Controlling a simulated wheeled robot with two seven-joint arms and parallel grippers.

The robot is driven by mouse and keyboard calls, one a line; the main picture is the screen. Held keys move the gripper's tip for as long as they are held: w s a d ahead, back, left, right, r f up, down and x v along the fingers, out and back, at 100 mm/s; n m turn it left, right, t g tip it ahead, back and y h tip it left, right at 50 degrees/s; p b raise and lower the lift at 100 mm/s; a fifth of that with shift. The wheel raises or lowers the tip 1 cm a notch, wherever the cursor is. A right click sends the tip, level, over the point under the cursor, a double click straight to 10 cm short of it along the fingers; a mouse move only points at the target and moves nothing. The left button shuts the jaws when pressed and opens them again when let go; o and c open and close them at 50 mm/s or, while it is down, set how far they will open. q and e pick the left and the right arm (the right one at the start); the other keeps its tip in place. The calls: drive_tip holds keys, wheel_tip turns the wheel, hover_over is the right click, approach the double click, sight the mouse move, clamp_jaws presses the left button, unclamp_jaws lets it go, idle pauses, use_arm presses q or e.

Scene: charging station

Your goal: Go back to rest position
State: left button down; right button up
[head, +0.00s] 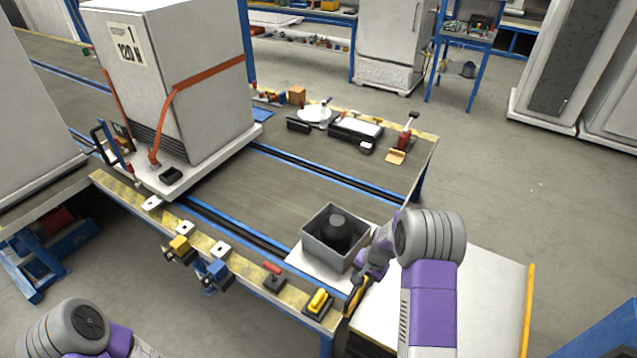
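My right arm (430,285) reaches in from the bottom right, with purple and grey links. Its wrist is bent beside the grey open box (335,238), which holds a dark round object (338,228). My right gripper (353,298) points down near the table's front right corner; it is dark, small and seen edge-on, so its fingers cannot be made out. Only a grey joint and a purple link of my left arm (75,325) show at the bottom left. My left gripper is out of the frame.
Several tools lie at the back.

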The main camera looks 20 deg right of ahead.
drive_tip(key=s+a+f+n+y, duration=0.1)
drive_tip(key=s+a+f+n, duration=0.2)
drive_tip(key=s+a, duration=0.7)
drive_tip(key=s+a+f+n+g+y, duration=0.1)
drive_tip(key=s+a+f+n, duration=0.3)
drive_tip(key=s+a, duration=0.7)
drive_tip(key=shift+a+f+y, duration=0.2)
drive_tip(key=shift+f+y, duration=0.2)
drive_tip(key=shift+f, duration=0.05)
